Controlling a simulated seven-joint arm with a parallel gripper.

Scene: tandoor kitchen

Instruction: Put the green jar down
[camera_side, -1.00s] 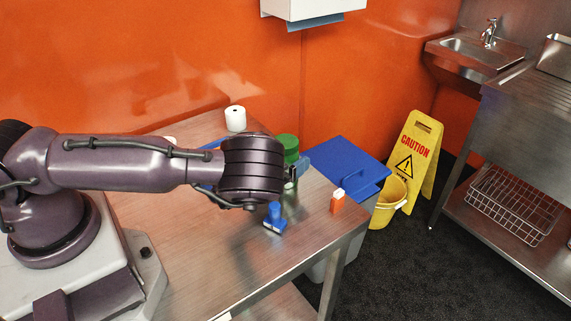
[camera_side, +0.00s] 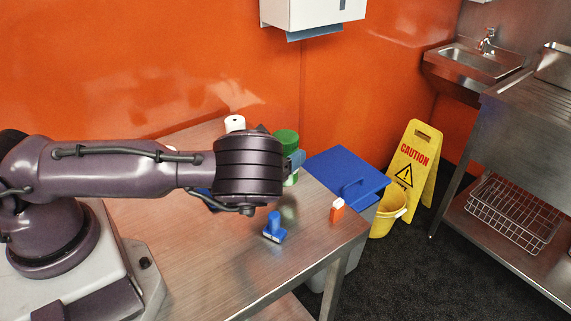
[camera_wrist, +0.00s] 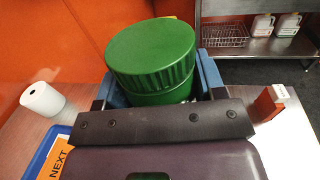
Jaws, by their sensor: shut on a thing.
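The green jar shows in the wrist view as a wide ribbed green lid (camera_wrist: 150,52), upright in front of my gripper (camera_wrist: 160,88). One blue finger stands on each side of the jar, and my gripper is shut on it. In the side view the green lid (camera_side: 286,139) and a sliver of pale body show behind my dark wrist. A blue finger (camera_side: 297,160) shows at its right. My wrist hides most of the jar and its bottom, so I cannot tell from that view whether it touches the steel table (camera_side: 215,265).
A white roll (camera_side: 234,123) stands at the back. A blue-lidded bin (camera_side: 345,180) stands beyond the edge. The table front is clear.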

